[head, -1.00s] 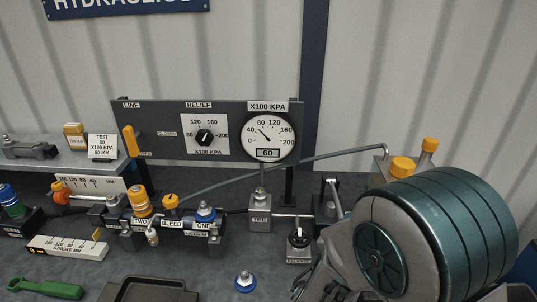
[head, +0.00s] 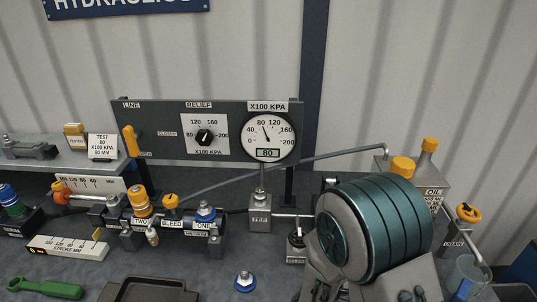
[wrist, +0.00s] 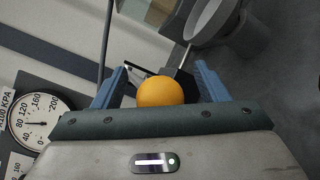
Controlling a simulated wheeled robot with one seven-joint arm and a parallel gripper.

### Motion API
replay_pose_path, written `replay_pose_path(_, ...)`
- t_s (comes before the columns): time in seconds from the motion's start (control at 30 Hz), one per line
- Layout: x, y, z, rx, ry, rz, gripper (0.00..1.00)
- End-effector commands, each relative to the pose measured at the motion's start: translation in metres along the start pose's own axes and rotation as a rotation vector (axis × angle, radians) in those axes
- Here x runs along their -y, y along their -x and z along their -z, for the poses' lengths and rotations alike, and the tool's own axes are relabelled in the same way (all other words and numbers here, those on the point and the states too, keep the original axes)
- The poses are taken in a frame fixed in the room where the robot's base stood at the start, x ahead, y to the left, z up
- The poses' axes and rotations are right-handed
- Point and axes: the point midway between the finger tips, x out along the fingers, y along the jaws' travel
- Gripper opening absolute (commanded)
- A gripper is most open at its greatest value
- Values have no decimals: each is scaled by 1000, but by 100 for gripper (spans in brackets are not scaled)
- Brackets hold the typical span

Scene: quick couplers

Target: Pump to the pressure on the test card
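The test card (head: 102,146) stands on the left shelf and reads TEST, 80, X100 KPA; I read its last line as 80 MM. The round pressure gauge (head: 268,133) on the grey panel has its needle near 80, and its display (head: 268,153) reads 80. It also shows in the wrist view (wrist: 37,117). In the wrist view an orange ball knob (wrist: 160,91) sits between the blue fingers of my gripper (wrist: 160,66), with gaps on both sides. The fingers are apart. My arm hides the gripper and the knob in the head view.
The relief dial (head: 205,137) is left of the gauge. A release valve (head: 297,243) stands beside my arm. The oil container (head: 430,180) and an orange-knobbed valve (head: 467,213) are on the right. A coupler block (head: 172,237), black tray (head: 150,290) and green tool (head: 45,288) lie left.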

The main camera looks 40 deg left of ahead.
Motion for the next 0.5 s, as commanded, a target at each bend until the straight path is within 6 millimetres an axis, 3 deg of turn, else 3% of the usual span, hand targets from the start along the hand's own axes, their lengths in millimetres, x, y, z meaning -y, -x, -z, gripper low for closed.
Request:
replay_pose_path(0.27, 0, 4, 1, -1, -1, -2, 67)
replay_pose_path(0.5, 0, 28, 2, -2, -1, -3, 67)
